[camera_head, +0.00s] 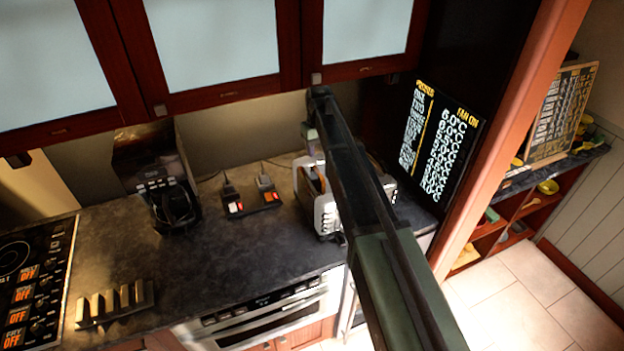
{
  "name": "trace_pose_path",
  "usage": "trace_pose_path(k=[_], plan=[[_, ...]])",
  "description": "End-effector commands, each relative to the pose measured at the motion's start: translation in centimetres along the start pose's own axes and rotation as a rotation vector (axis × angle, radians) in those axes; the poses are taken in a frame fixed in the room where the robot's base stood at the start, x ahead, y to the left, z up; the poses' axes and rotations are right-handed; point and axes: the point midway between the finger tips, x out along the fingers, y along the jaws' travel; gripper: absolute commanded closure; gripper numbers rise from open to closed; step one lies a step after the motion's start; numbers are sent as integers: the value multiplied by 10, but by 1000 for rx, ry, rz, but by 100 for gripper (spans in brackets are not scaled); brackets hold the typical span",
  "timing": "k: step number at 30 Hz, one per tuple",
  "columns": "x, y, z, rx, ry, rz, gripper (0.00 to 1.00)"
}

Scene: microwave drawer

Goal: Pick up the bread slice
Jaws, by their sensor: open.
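A white toaster (326,217) stands on the dark counter, partly hidden behind my arm. A brownish edge (316,183) shows in its top opening; it may be the bread slice, but it is too small and too covered to be sure. My arm reaches from the lower right up over the toaster and bends down at its far end. My gripper (313,148) hangs just above the toaster's left side, small and partly hidden. It is open. I cannot tell whether its fingers are beside the brownish edge or above it.
A black coffee machine (158,185) and two small items on a dark base (250,201) stand left of the toaster. A holder with several slots (114,304) and a cooktop (32,285) are further left. Upper cabinets (215,45) hang above. The middle counter is clear.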

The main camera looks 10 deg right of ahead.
Motion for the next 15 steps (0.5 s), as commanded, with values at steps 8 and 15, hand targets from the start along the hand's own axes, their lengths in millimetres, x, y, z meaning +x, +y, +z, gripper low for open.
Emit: trace_pose_path(k=[8, 15], plan=[[57, 0, 1, 2, 0, 0, 55], [66, 0, 2, 2, 0, 0, 55]])
